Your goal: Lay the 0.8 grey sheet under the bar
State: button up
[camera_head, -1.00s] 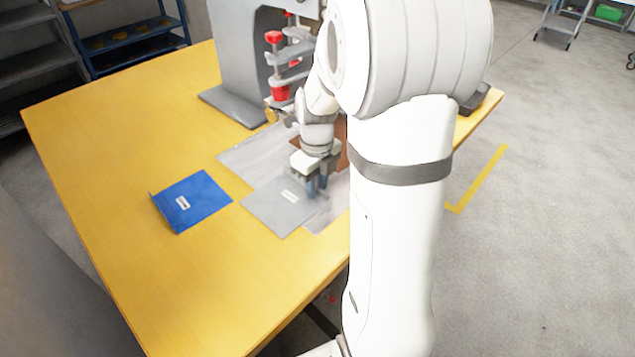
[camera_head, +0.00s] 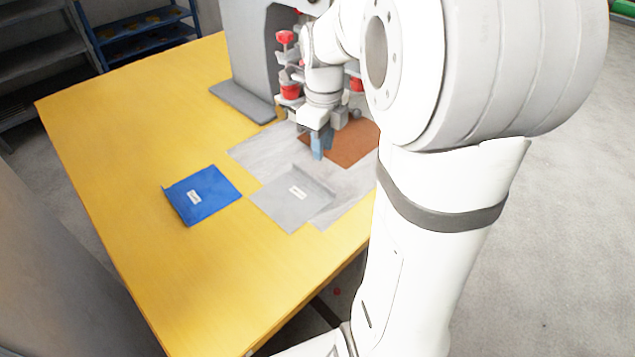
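The grey sheet (camera_head: 287,203) with a small white label lies flat at the front of a pale silvery mat (camera_head: 262,150). A raised lip runs along its right-hand back edge. My gripper (camera_head: 322,147) has blue fingers pointing down behind the sheet, clear of it, near the left edge of a brown sheet (camera_head: 348,148). The fingers look close together and nothing shows between them; their gap is not clear at this angle. The grey machine (camera_head: 250,45) stands behind, with red-knobbed clamps (camera_head: 286,38). My arm hides much of the machine, and I cannot make out the bar.
A blue sheet (camera_head: 213,192) with a label and raised lip lies left of the grey one on the yellow table (camera_head: 130,150). The table's left and front are clear. A blue shelf rack (camera_head: 140,35) stands behind the table.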

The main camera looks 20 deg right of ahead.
jog(key=s+a+f+n, duration=0.1)
jog(key=s+a+n, duration=0.3)
jog(key=n, duration=1)
jog(key=s+a+f+n+t, duration=0.1)
jog(key=s+a+n, duration=0.3)
jog(key=s+n, duration=0.6)
jog(key=shift+s+a+f+n+t, duration=0.15)
jog(key=shift+s+n+t, duration=0.15)
jog(key=shift+n, duration=2.3)
